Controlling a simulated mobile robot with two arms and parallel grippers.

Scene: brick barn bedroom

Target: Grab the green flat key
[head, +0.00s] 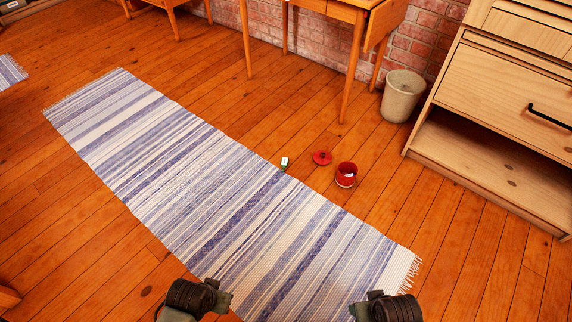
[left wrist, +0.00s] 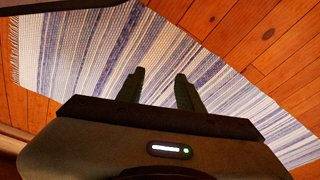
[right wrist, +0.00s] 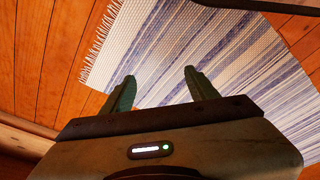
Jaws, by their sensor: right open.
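A small item with a white top and a dark greenish lower part (head: 284,163) lies at the far edge of the striped rug in the head view. It may be the green flat key, but it is too small to tell. My left gripper (left wrist: 160,77) is open and empty, with the rug below it in the left wrist view. My right gripper (right wrist: 159,76) is open and empty, also above the rug. Both arms show at the bottom of the head view, well short of the small item. Neither wrist view shows the item.
A red pot (head: 346,176) with something white inside and a red lid (head: 322,158) stand on the wooden floor near the rug (head: 180,150). A wastebasket (head: 402,96), a wooden dresser (head: 500,110) and a wooden table (head: 354,60) stand farther back. The rug's middle is clear.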

